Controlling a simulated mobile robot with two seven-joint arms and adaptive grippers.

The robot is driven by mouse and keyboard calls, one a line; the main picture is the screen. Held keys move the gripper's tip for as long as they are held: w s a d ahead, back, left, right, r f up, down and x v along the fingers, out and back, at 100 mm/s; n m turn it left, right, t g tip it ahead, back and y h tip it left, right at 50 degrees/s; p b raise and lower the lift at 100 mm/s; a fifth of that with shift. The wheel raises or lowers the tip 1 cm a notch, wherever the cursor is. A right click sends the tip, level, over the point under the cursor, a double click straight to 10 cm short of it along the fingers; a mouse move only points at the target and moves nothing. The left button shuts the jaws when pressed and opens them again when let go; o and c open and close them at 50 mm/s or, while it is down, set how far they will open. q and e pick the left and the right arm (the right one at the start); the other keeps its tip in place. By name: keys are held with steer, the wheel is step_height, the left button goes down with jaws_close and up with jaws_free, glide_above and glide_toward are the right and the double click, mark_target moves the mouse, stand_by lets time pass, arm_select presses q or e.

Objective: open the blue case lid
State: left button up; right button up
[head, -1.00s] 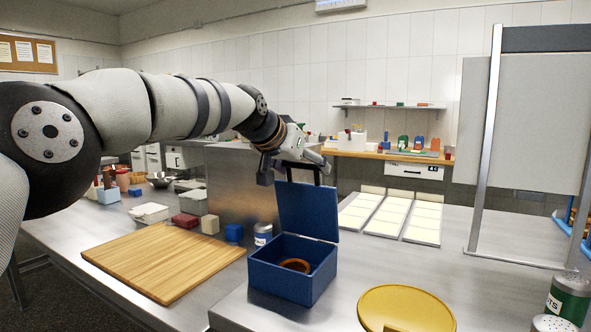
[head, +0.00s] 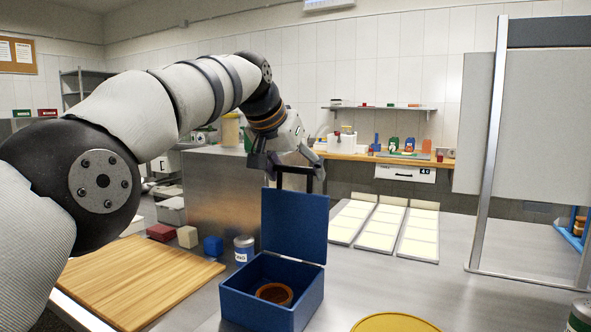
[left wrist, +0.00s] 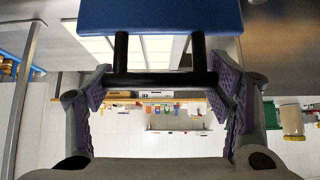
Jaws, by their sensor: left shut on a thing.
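A black handle (head: 295,168) sticks up from the lid's top edge. My left gripper (head: 290,172) is above the lid, its fingers shut on the handle. In the left wrist view the handle bar (left wrist: 163,79) spans between the two fingers, with the lid (left wrist: 160,17) beyond it. My right gripper is not in view.
A wooden board (head: 140,282) lies left of the case, with a labelled can (head: 244,249) and small blocks behind it. Pale trays (head: 383,232) lie to the right. A yellow round item (head: 395,324) is at the front edge. A grey panel on a metal frame (head: 484,180) stands right.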

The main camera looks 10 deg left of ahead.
arm_select(q)
steer(key=shift+s+f, duration=0.1)
steer(key=o, duration=1.7)
steer(key=v, duration=1.2)
